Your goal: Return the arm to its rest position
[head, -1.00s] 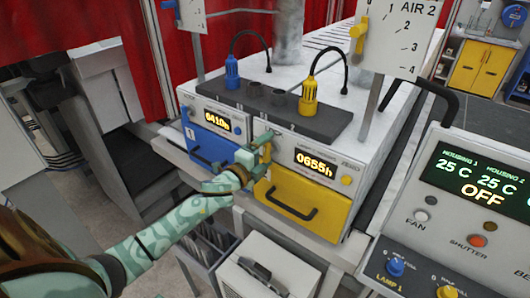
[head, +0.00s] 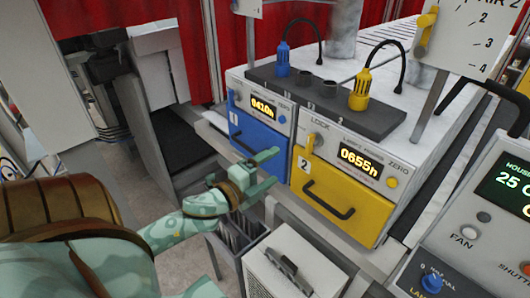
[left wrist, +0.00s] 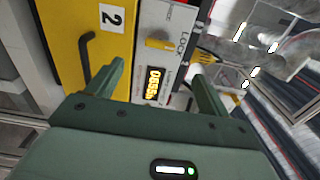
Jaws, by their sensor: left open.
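My left gripper (head: 262,172) is open and empty in the head view, in front of the blue drawer and left of the yellow one. Its two green fingers also show in the left wrist view (left wrist: 160,85), with the yellow drawer front and the yellow lock knob (left wrist: 160,44) beyond them. My left arm (head: 170,230) reaches in from the left, bent. The yellow drawer (head: 320,185) marked 2 and the blue drawer (head: 258,140) marked 1 both look closed. My right gripper is not in view.
A control panel (head: 480,230) stands at the right. A white box with a black handle (head: 292,268) stands below the drawers. A blue plug (head: 283,62) and a yellow plug (head: 359,92) stand on the machine top. Floor shows at the left.

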